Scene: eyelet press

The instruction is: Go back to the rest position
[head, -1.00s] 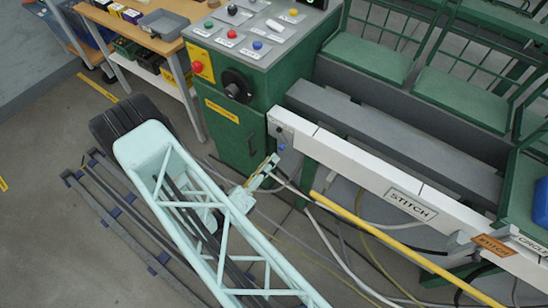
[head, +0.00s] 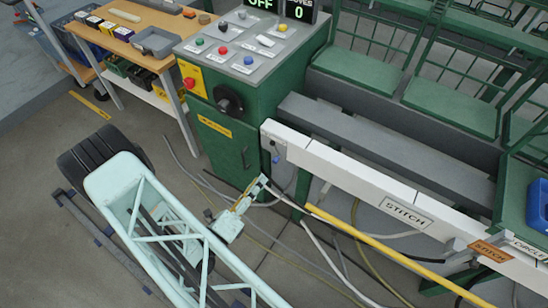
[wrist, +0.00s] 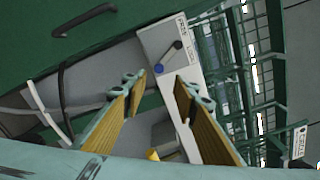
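My gripper (head: 258,188) is in front of the green machine cabinet, near the left end of the white beam. In the wrist view my gripper (wrist: 160,84) shows two wood-coloured fingers spread apart, with nothing between them. The white end of the beam (wrist: 172,62) shows beyond the fingertips. In the head view my pale green lattice arm runs from the lower middle to the upper left, with the gripper to its right.
A control console (head: 243,55) with buttons and a display reading OFF and 0 stands behind. The white beam (head: 345,185) carries STITCH labels. A workbench (head: 140,38) stands at upper left. A blue bin (head: 538,205) is at right.

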